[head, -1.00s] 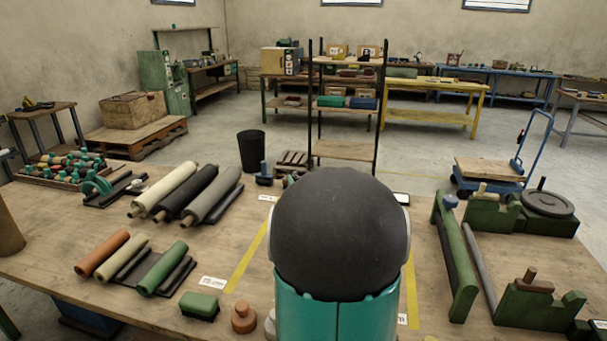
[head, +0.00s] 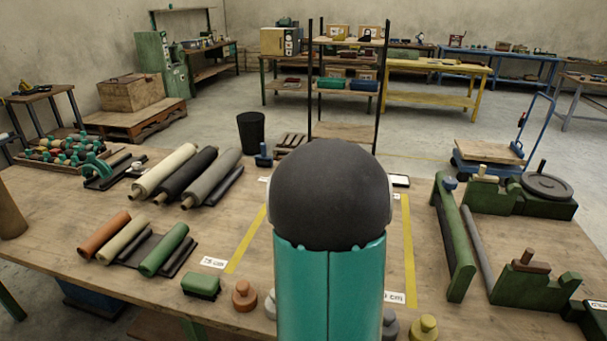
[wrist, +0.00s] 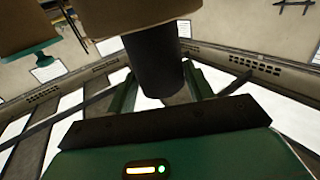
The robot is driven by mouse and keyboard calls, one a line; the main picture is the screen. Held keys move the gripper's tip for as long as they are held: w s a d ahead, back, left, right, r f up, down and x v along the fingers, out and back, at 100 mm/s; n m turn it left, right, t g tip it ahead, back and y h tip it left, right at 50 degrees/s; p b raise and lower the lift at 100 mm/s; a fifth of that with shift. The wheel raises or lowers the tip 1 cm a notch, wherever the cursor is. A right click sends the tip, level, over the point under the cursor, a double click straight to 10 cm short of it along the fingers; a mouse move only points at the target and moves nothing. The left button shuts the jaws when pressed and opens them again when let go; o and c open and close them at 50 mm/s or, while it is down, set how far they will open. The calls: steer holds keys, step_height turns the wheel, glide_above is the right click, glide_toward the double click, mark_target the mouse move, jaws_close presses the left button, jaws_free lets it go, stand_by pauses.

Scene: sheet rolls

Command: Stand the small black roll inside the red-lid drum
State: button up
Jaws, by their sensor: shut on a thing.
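In the wrist view, a dark, near-black roll (wrist: 152,66) stands between the two green fingers of my gripper (wrist: 160,88). The gripper is shut on it. The roll's upper end widens into or overlaps a brownish part at the top of the picture; I cannot tell which. In the head view my own teal arm with its dark dome covers the middle of the table and hides the gripper and the held roll. I see no red-lid drum in either view.
The wooden table (head: 60,215) carries large rolls (head: 185,178) at left and smaller rolls (head: 105,235) in front of them. Green fixtures (head: 455,240) and a grey rod stand at right. Yellow tape lines (head: 248,240) mark the middle. A black bin (head: 251,133) stands beyond.

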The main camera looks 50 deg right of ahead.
steer(key=o, duration=1.4)
steer(key=v, duration=1.3)
steer(key=shift+s+a, duration=0.25)
steer(key=shift+s, duration=0.1)
steer(key=shift+r, duration=0.1)
